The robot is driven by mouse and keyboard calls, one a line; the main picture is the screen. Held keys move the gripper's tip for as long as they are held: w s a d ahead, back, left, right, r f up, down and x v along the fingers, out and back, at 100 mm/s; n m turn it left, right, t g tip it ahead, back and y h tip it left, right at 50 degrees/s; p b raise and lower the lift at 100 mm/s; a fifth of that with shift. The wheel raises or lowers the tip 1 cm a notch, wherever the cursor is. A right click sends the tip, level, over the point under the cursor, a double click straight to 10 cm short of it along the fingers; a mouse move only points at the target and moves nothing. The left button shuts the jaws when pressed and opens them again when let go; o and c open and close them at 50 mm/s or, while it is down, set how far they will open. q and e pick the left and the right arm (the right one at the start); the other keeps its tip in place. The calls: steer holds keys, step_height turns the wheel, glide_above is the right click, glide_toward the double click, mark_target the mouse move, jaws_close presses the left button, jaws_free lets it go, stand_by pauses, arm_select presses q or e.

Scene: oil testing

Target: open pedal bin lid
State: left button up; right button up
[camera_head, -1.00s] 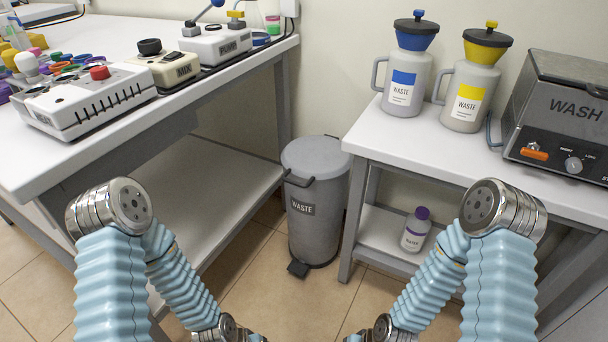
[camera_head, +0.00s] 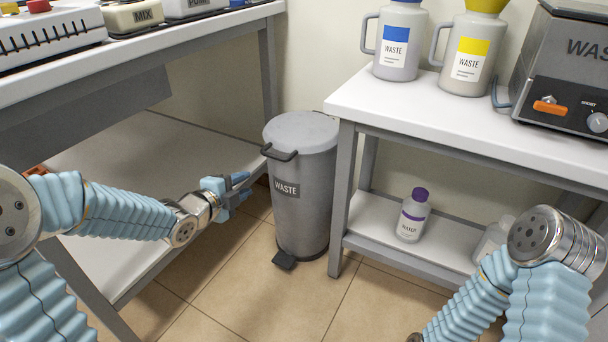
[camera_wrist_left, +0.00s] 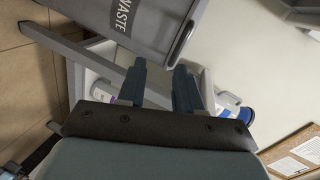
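The grey pedal bin (camera_head: 305,215) marked WASTE stands on the floor between the two tables. Its lid (camera_head: 302,131) is shut, with a dark handle (camera_head: 279,153) at the front left. The black pedal (camera_head: 284,260) sticks out at its foot. My left gripper (camera_head: 246,186) is just left of the bin, below handle height, empty, with its fingers apart. In the left wrist view the open fingers (camera_wrist_left: 160,72) point toward the bin body (camera_wrist_left: 140,25), and the dark handle (camera_wrist_left: 181,43) shows close beyond them. My right gripper is out of view; only its arm shows.
The left table (camera_head: 180,45) and its lower shelf (camera_head: 130,160) border my left arm. The right table (camera_head: 400,110) stands close beside the bin, with a bottle (camera_head: 412,222) on its lower shelf. The floor (camera_head: 240,300) before the bin is clear.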

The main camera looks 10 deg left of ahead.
mark_target(272, 157)
arm_select(q)
steer(key=w+d, duration=0.1)
steer(key=w, duration=0.3)
steer(key=w+d+m, duration=0.1)
steer(key=w+d, duration=0.1)
steer(key=w, duration=0.2)
steer(key=w+d+m, duration=0.1)
steer(key=w+d, duration=0.1)
steer(key=w, duration=0.3)
steer(key=shift+w+t+h+b, duration=0.1)
steer(key=shift+t+h+b, duration=0.2)
steer(key=shift+t+b, duration=0.1)
steer(key=shift+c, duration=0.2)
jaws_close()
